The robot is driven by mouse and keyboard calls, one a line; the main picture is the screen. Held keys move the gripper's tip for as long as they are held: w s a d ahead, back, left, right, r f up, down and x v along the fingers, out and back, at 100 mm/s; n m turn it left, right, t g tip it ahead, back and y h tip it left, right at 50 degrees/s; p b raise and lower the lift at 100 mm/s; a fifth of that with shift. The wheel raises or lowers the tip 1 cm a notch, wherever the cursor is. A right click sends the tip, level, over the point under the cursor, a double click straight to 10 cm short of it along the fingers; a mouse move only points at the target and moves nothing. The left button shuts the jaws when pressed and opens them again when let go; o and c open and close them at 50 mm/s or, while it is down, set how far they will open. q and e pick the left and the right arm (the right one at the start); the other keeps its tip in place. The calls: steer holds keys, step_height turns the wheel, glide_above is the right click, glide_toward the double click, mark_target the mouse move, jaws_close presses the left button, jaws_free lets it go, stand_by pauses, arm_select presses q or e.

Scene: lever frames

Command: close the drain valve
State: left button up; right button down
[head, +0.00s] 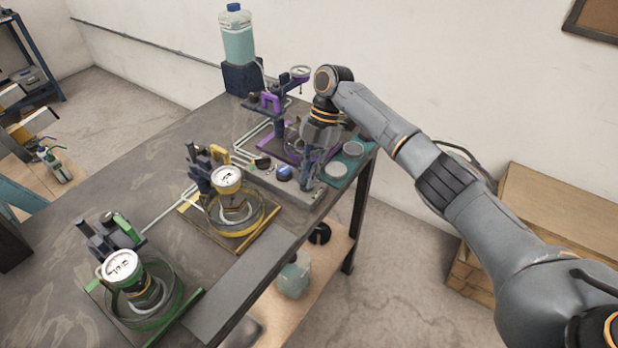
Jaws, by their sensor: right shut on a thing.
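My right gripper (308,172) reaches down over the right end of a grey valve block (295,190) near the table's right edge. It is shut on a small part of that block, most likely a valve handle, which its fingers mostly hide. A blue knob (284,173) sits on the block just left of the fingers. A dark handle (262,163) sits further left on it. I cannot read which of these is the drain valve, or tell how far the held handle is turned. My left gripper is not in view.
Three stations with gauges stand on the table: green (165,322), yellow (185,206) and purple (247,144). A bottle of pale green liquid (238,38) stands at the back. Round dishes (353,149) lie right of the gripper. A wooden crate (560,215) stands on the right.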

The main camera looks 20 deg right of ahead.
steer(key=shift+r+n, duration=0.1)
steer(key=shift+n, duration=0.3)
steer(key=c, duration=1.4)
jaws_free()
steer(key=v, duration=1.2)
steer(key=shift+a, duration=0.2)
steer(key=shift+w, duration=0.1)
